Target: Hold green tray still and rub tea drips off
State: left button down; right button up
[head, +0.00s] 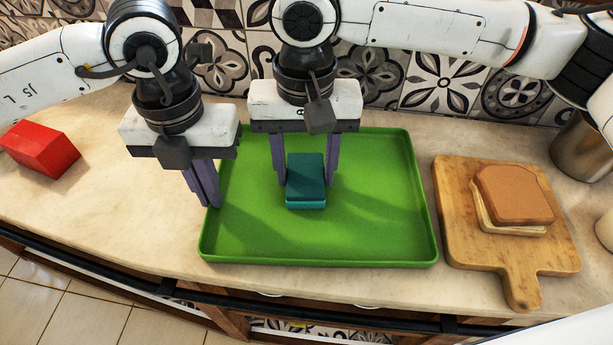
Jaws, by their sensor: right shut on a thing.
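The green tray (380,235) lies flat on the counter in the middle of the head view. My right gripper (306,183) is over the tray, its two purple fingers shut on a teal sponge-like block (306,178) with a darker top. The block is low, at the tray floor; whether it touches the floor is hard to tell. My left gripper (210,206) points down at the tray's left rim, its fingers close together. Whether the rim is between them is hidden. Dark patches on the tray floor look like arm shadows; I cannot make out any tea drips.
A wooden board (457,215) with a sandwich (514,196) on it is close to the tray's right side. A red block (40,148) lies at the far left. A metal pot (580,147) stands at the right. The tiled wall is behind, and the counter's front edge is close below the tray.

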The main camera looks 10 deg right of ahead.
aim_at(304, 192)
jog(key=shift+w+d, duration=0.15)
jog(key=shift+w, duration=0.45)
jog(key=shift+w+d, duration=0.15)
jog(key=shift+w, duration=0.45)
jog(key=shift+s+a, duration=0.25)
jog(key=shift+s, duration=0.7)
jog(key=shift+s+a, duration=0.2)
jog(key=shift+s, duration=0.8)
jog(key=shift+s+a, duration=0.25)
jog(key=shift+s, duration=0.7)
jog(key=shift+r, duration=4.05)
pick_arm(q)
jog(key=c, duration=1.9)
grip_release()
notch_tip(304, 192, up, 12)
jog(key=shift+r, duration=0.1)
